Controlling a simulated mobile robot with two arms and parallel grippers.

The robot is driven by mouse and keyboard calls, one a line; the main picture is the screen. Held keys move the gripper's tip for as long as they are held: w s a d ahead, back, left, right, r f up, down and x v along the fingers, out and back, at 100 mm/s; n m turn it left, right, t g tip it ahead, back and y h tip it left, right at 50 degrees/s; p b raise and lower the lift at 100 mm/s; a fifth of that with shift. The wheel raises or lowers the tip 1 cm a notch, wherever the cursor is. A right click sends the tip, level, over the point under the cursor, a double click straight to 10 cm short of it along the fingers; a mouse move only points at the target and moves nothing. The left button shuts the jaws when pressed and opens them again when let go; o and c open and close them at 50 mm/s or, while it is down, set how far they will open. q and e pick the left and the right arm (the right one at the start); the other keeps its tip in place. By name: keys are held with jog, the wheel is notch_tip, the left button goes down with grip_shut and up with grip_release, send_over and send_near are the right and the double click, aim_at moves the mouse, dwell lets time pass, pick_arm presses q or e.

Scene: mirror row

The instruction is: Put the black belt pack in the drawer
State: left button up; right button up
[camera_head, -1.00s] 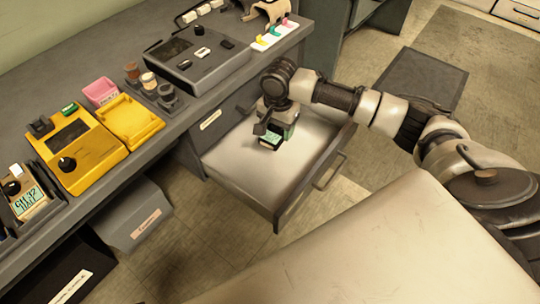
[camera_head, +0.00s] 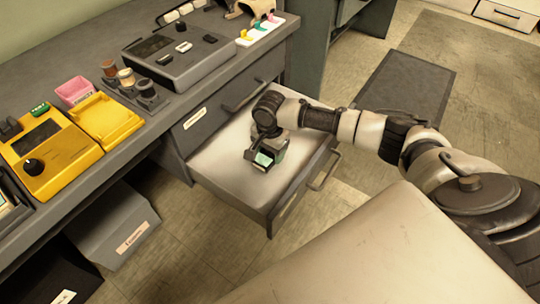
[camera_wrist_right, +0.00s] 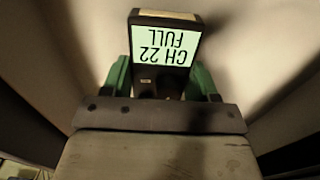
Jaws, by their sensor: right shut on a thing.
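The black belt pack (camera_head: 265,158) has a pale green screen; in the right wrist view (camera_wrist_right: 162,55) the screen reads "CH 22 FULL", upside down. My right gripper (camera_head: 266,150) is shut on the belt pack, with green fingers on both sides of it in the right wrist view (camera_wrist_right: 162,82). The gripper and pack are over the inside of the open drawer (camera_head: 215,168), which is pale inside with a grey front. I cannot tell whether the pack touches the drawer floor. My left gripper is not in view.
The grey bench (camera_head: 150,172) holds a yellow device (camera_head: 52,155), a yellow tray (camera_head: 108,120), a pink box (camera_head: 74,91) and a dark console (camera_head: 180,55). A grey bin (camera_head: 112,225) stands under the bench. The drawer floor around the pack looks clear.

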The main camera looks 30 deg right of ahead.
jog(key=shift+f, duration=0.8)
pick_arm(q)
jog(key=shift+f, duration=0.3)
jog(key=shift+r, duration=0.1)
pick_arm(e)
jog(key=o, duration=1)
